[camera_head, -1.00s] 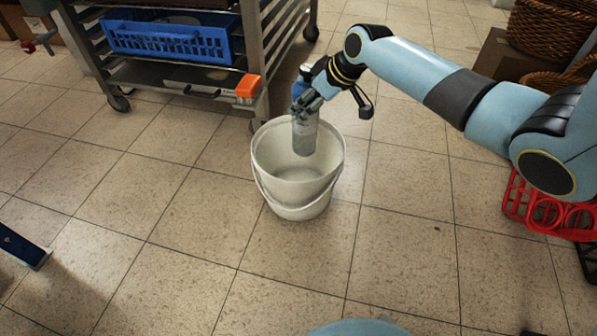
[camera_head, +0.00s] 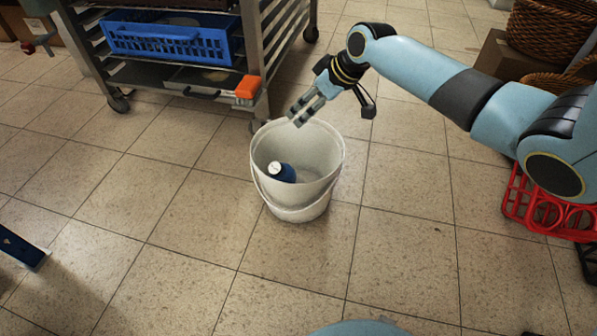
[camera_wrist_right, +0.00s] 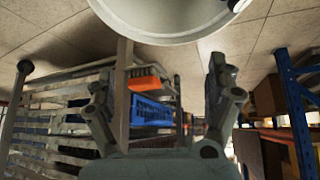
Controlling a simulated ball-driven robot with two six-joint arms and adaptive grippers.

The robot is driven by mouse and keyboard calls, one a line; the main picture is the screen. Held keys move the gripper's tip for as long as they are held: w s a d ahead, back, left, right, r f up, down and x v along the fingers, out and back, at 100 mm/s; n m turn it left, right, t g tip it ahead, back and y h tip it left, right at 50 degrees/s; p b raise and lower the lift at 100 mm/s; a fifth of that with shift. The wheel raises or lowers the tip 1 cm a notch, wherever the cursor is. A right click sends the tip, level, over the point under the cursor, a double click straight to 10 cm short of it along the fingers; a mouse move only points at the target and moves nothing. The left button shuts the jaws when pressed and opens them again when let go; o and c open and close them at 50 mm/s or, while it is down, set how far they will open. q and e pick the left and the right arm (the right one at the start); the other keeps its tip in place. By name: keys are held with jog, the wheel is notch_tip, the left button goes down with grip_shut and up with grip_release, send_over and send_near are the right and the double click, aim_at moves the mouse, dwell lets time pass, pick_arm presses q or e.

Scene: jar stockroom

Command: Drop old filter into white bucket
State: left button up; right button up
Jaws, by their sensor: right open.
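The white bucket (camera_head: 297,205) stands upright on the tiled floor in the middle of the head view. The old filter (camera_head: 281,172), with a dark blue body and a pale round end, lies inside the bucket toward its left side. Its lower part is hidden by the bucket's wall. My right gripper (camera_head: 299,114) is open and empty above the bucket's far rim, apart from the filter. In the right wrist view, the right gripper's spread fingers (camera_wrist_right: 163,95) have nothing between them, and the bucket (camera_wrist_right: 165,25) shows at the top edge. My left gripper is not in view.
A red crate (camera_head: 540,208) and wicker baskets (camera_head: 550,35) are at the right.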

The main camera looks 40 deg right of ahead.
jog(key=v, duration=1.1)
jog(key=shift+r, duration=0.2)
jog(key=shift+a, duration=0.1)
